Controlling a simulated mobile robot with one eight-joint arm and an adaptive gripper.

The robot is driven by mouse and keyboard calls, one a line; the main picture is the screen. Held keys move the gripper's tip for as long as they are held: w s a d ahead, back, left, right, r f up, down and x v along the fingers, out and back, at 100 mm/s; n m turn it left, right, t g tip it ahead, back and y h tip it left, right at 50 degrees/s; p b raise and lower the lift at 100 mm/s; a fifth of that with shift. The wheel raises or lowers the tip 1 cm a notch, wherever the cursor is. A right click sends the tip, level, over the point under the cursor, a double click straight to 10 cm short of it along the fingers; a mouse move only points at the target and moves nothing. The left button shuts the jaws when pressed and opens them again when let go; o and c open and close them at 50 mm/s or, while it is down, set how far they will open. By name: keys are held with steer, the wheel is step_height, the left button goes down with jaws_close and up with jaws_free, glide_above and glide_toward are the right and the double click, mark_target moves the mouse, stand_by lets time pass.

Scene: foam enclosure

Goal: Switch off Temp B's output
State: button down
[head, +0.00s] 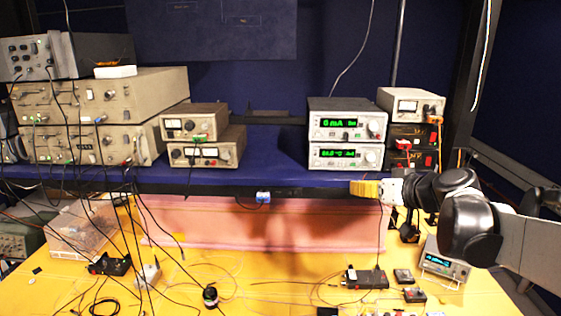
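Two stacked white instruments with green displays stand on the blue shelf, right of centre. The upper instrument (347,124) shows what looks like a mA reading. The lower instrument (345,156) shows what looks like a °C reading, with a knob at its right. I cannot read a "Temp B" label on either, and their small buttons are too fine to make out. My gripper (364,188) has yellow fingertips pointing left. In the picture it is just below the lower instrument, apart from its front panel. It appears empty, and its finger opening cannot be judged.
A small meter unit (411,104) sits on dark boxes (412,147) with orange cables, right of the stack. Beige instruments (208,137) and cabled units (100,115) stand left. A blue-display device (444,262) and loose cables lie on the yellow table (240,290) below.

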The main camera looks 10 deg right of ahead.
mark_target(344, 169)
steer(key=shift+w, duration=0.15)
steer(key=shift+w+d+b, duration=0.2)
steer(key=shift+w+d, duration=0.2)
steer(key=shift+w, duration=0.95)
steer(key=shift+w+d+b, duration=0.25)
steer(key=shift+w+d, duration=0.1)
steer(key=shift+w, duration=1)
steer(key=shift+w+d+b, duration=0.2)
steer(key=shift+w+d, duration=0.2)
steer(key=shift+w, duration=0.95)
steer(key=shift+w, duration=0.1)
steer(key=shift+w+d, duration=0.1)
steer(key=shift+w, duration=0.2)
steer(key=shift+w+d, duration=0.1)
steer(key=shift+w, duration=0.15)
steer(key=shift+s+a, duration=0.2)
steer(key=shift+s, duration=0.5)
steer(key=shift+s+a, duration=0.25)
steer(key=shift+s, duration=0.55)
steer(key=shift+s+a, duration=0.2)
steer(key=shift+s, duration=0.65)
steer(key=shift+s+a, duration=0.25)
steer(key=shift+s, duration=0.55)
